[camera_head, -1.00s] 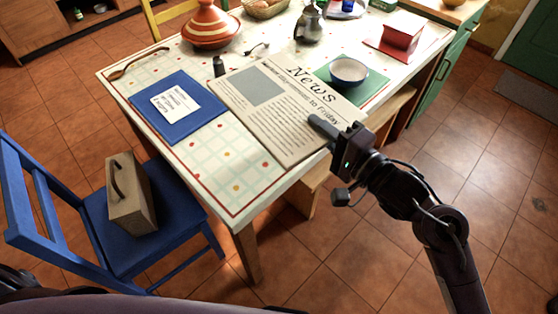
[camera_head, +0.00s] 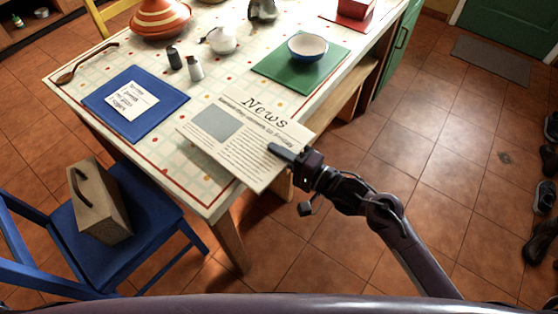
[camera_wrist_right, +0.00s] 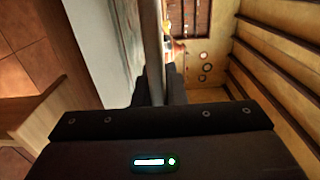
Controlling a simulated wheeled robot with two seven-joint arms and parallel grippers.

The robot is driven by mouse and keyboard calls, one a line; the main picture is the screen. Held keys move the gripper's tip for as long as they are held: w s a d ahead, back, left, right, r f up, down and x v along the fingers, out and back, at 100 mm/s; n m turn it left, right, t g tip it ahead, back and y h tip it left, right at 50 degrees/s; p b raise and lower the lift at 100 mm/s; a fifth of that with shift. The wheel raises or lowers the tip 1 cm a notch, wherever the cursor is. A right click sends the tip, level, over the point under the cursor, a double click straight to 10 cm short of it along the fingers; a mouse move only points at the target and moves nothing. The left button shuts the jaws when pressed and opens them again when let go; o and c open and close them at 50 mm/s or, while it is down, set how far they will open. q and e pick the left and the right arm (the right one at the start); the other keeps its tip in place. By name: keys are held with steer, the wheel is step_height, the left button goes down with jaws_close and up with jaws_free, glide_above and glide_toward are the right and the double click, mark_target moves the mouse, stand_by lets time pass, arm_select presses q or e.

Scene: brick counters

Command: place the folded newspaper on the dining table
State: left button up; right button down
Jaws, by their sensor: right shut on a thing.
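The folded newspaper (camera_head: 242,135) is a flat off-white sheet headed "News" with a grey picture block. It appears over the near right part of the dining table (camera_head: 196,188), which has a checked, red-edged top. My right gripper (camera_head: 283,151) is shut on the newspaper's right edge. In the right wrist view the newspaper (camera_wrist_right: 152,48) shows edge-on between the fingers (camera_wrist_right: 157,90), with the pale tabletop (camera_wrist_right: 100,35) to its left. I cannot tell for sure whether the newspaper touches the table. My left gripper is not in view.
A blue mat (camera_head: 118,119) with a note lies left of the newspaper. Two shakers (camera_head: 195,68), a white pot (camera_head: 222,40), a tagine (camera_head: 160,18) and a bowl (camera_head: 307,46) on a green mat (camera_head: 268,67) stand beyond. A blue chair (camera_head: 140,200) holds a box-like bag (camera_head: 98,200).

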step_height(320, 180, down, 3)
steer(key=shift+r, duration=0.1)
steer(key=shift+f, duration=0.4)
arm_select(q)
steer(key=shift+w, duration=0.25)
arm_select(e)
steer(key=c, duration=1.5)
jaws_free()
steer(key=shift+d, duration=0.1)
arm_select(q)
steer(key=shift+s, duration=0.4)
arm_select(e)
steer(key=shift+v, duration=5.95)
